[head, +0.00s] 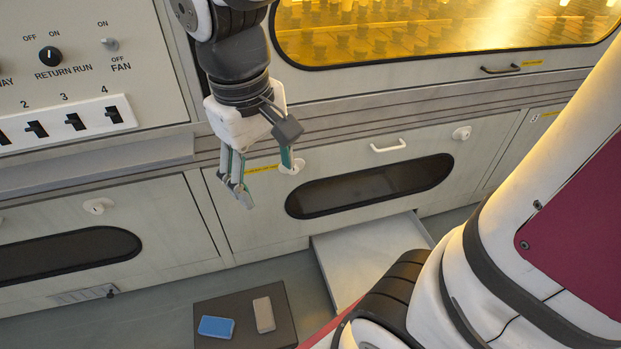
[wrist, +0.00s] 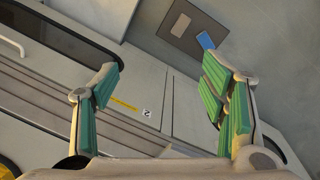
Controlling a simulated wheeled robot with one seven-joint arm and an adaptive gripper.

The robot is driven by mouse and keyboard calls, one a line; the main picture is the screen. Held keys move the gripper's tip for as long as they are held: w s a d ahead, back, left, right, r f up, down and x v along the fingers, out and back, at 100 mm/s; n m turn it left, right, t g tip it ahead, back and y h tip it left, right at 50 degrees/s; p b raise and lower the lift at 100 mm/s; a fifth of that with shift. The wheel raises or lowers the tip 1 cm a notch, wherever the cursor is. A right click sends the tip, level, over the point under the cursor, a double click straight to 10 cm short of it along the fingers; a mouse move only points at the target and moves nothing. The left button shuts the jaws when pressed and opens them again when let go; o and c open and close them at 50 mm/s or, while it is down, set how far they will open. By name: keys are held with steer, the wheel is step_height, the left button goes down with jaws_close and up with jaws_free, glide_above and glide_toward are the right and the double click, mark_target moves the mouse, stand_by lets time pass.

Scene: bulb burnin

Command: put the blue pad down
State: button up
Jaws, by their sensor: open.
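The blue pad (head: 216,327) lies flat on a dark square mat or tray (head: 281,309) on the floor, at the bottom of the head view. It also shows in the wrist view (wrist: 206,41), beyond the right finger. My gripper (head: 262,178) is open and empty. It hangs in front of the cabinet doors, well above the floor and apart from the pad. In the wrist view my gripper (wrist: 160,98) shows its green-lined fingers spread wide with nothing between them.
A grey-brown pad (head: 264,315) lies beside the blue one. A pale low platform (head: 367,255) juts from the cabinet base. White handles and latches (head: 388,146) stick out of the doors. A switch panel (head: 75,70) is at upper left. My own arm or body fills the lower right.

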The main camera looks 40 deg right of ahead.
steer(key=s+d+r+m, duration=0.1)
steer(key=s, duration=0.7)
steer(key=s+r+m+y, duration=0.1)
steer(key=s+r, duration=0.1)
steer(key=s, duration=0.7)
steer(key=shift+s+d, duration=0.3)
steer(key=shift+d, duration=0.1)
steer(key=shift+r, duration=0.1)
